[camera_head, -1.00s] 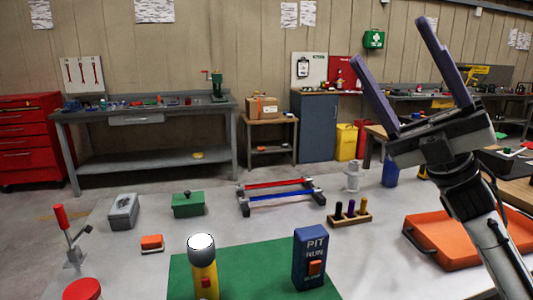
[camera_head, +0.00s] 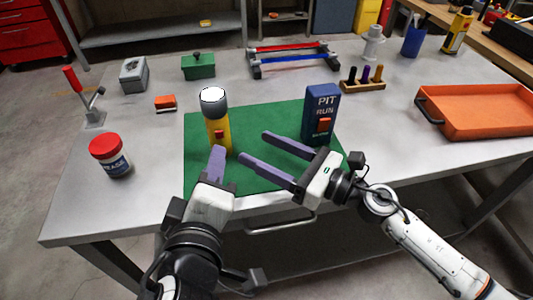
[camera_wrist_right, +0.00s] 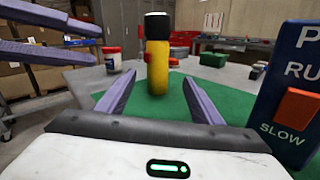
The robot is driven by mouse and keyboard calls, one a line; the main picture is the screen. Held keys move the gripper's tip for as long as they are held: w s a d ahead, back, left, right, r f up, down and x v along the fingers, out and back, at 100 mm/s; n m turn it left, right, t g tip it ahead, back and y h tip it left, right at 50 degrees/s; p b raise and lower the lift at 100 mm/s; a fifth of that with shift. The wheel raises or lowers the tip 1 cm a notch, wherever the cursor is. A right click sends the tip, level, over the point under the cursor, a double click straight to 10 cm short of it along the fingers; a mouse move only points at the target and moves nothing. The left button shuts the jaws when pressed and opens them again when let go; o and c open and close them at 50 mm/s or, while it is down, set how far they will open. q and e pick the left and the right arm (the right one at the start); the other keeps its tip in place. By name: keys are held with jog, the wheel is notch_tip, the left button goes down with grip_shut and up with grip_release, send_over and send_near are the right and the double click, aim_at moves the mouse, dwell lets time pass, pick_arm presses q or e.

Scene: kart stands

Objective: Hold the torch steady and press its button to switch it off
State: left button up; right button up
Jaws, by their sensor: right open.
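The yellow torch (camera_head: 217,137) stands upright on the green mat (camera_head: 265,182), with a dark head and a bright white lens on top. Its red button (camera_head: 220,134) faces my side. The torch also shows ahead in the right wrist view (camera_wrist_right: 158,70). My left gripper (camera_head: 218,150) is just in front of the torch, apparently not gripping it. Its two fingers are spread one above the other in the right wrist view (camera_wrist_right: 97,45). My right gripper (camera_head: 255,147) is open and empty, low over the mat to the right of the torch, its fingers pointing toward it.
The blue pit box (camera_head: 321,108) with an orange switch stands close behind my right gripper. A red-lidded jar (camera_head: 110,156) is at left. An orange tray (camera_head: 475,112) lies at right. Small boxes and a rod rack (camera_head: 294,58) are farther back.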

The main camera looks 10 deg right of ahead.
aim_at(229, 141)
jog(key=shift+s+f+n+g, duration=0.2)
jog(key=shift+f+n+g, duration=0.1)
jog(key=shift+f+n, duration=0.45)
jog(key=shift+w+a+r, duration=0.1)
jog(key=shift+w+a, duration=0.1)
jog(key=shift+a, duration=0.1)
jog(key=x, duration=1.1)
jog(key=shift+w, duration=0.1)
jog(key=c, duration=1.1)
pick_arm(q)
jog(key=shift+c, duration=0.7)
pick_arm(e)
jog(key=shift+c, duration=1)
pick_arm(q)
grip_shut()
